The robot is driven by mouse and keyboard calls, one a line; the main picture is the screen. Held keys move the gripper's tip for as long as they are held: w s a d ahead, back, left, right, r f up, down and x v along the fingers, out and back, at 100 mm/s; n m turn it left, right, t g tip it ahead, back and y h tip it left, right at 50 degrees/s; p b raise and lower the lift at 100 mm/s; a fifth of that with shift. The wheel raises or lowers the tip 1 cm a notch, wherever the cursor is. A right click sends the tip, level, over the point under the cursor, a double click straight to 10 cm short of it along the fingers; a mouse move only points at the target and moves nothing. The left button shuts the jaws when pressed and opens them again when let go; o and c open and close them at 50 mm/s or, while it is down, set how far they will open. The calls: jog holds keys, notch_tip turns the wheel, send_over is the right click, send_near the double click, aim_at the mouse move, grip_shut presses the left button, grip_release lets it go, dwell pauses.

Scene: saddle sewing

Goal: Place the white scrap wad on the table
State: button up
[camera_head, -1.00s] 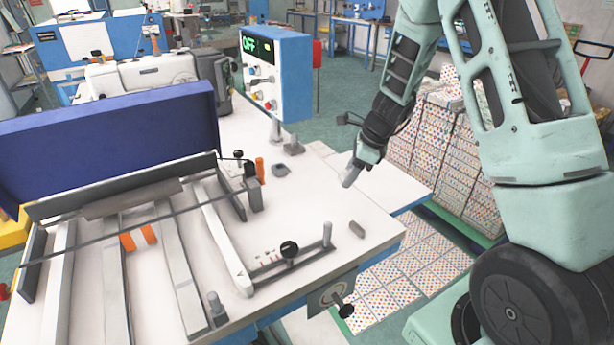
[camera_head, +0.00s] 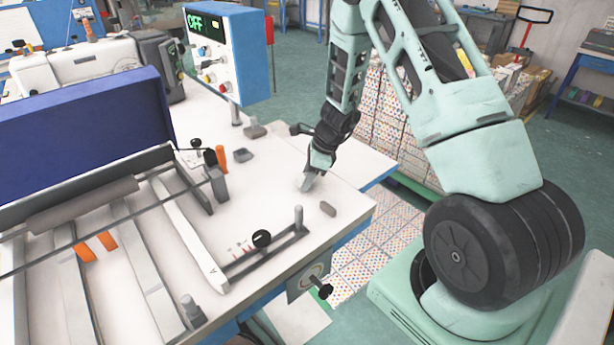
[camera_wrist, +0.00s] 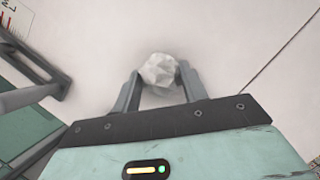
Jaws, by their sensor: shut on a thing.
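The white scrap wad (camera_wrist: 159,71) is a small crumpled off-white lump between the two fingertips of my gripper (camera_wrist: 158,82) in the wrist view. The fingers are shut on it from both sides. In the head view, my gripper (camera_head: 307,183) points down, low over the right part of the white table (camera_head: 275,195). The wad cannot be made out there. I cannot tell whether the wad touches the tabletop.
A small grey block (camera_head: 328,209) lies just right of my gripper. A grey dish-like piece (camera_head: 243,155) lies to its left. A metal rail with a black knob (camera_head: 261,239) stands nearer the front. The blue control box (camera_head: 229,55) stands behind.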

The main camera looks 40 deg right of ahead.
jog(key=shift+f, duration=0.2)
jog(key=o, duration=0.9)
jog(key=shift+r, duration=0.1)
jog(key=shift+r, duration=0.1)
